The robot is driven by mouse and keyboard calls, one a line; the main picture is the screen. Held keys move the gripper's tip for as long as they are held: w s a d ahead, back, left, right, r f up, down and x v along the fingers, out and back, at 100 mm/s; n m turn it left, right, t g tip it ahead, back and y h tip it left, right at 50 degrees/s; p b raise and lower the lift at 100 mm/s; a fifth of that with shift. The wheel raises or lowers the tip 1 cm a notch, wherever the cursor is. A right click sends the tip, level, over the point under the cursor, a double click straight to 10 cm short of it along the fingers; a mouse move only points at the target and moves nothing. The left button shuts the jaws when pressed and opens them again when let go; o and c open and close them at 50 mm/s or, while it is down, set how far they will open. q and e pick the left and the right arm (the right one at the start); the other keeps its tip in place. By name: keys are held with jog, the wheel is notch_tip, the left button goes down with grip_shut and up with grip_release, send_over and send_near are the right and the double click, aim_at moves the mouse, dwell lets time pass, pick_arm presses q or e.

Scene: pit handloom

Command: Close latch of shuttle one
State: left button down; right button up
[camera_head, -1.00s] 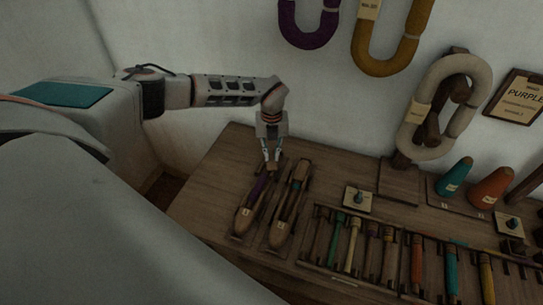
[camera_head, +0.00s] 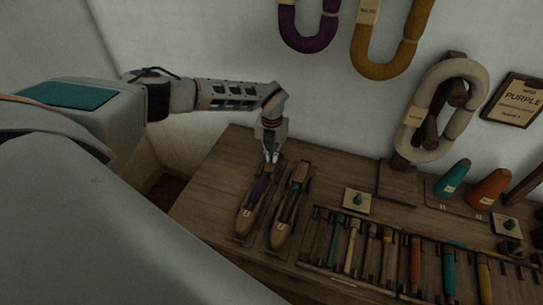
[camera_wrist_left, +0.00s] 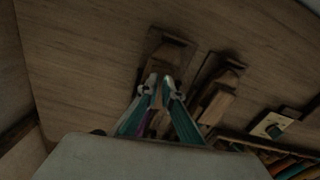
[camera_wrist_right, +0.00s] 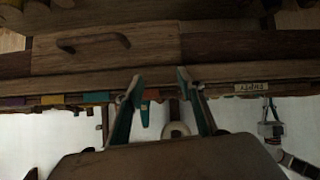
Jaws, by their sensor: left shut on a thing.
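Shuttle one (camera_head: 246,215) is the left of two wooden shuttles on the bench, with a purple bobbin (camera_head: 258,190) in it. My left gripper (camera_head: 271,159) points down at its far end. In the left wrist view my left fingertips (camera_wrist_left: 160,82) are close together around a small brown piece in line with this shuttle, which looks like its latch. The fingers hide most of it, so I cannot tell its exact angle. My right gripper (camera_wrist_right: 160,84) shows only in its own wrist view, open and empty, its fingers apart.
The second shuttle (camera_head: 285,221) lies close on the right. A rack of several coloured bobbins (camera_head: 352,245) stands further right, behind it a small plate with a knob (camera_head: 358,201). Yarn hanks hang on the wall. A drawer handle (camera_wrist_right: 93,42) shows in the right wrist view.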

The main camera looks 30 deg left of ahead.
pick_arm(q)
jog(key=shift+m, duration=0.8)
pick_arm(e)
jog(key=shift+w+r, duration=0.2)
jog(key=shift+r, duration=0.4)
pick_arm(q)
jog(key=c, duration=2.5)
grip_release()
pick_arm(e)
jog(key=shift+f, duration=0.1)
pick_arm(q)
notch_tip(320, 180, up, 12)
jog(key=shift+s+f, duration=0.1)
pick_arm(e)
jog(key=shift+s, duration=0.15)
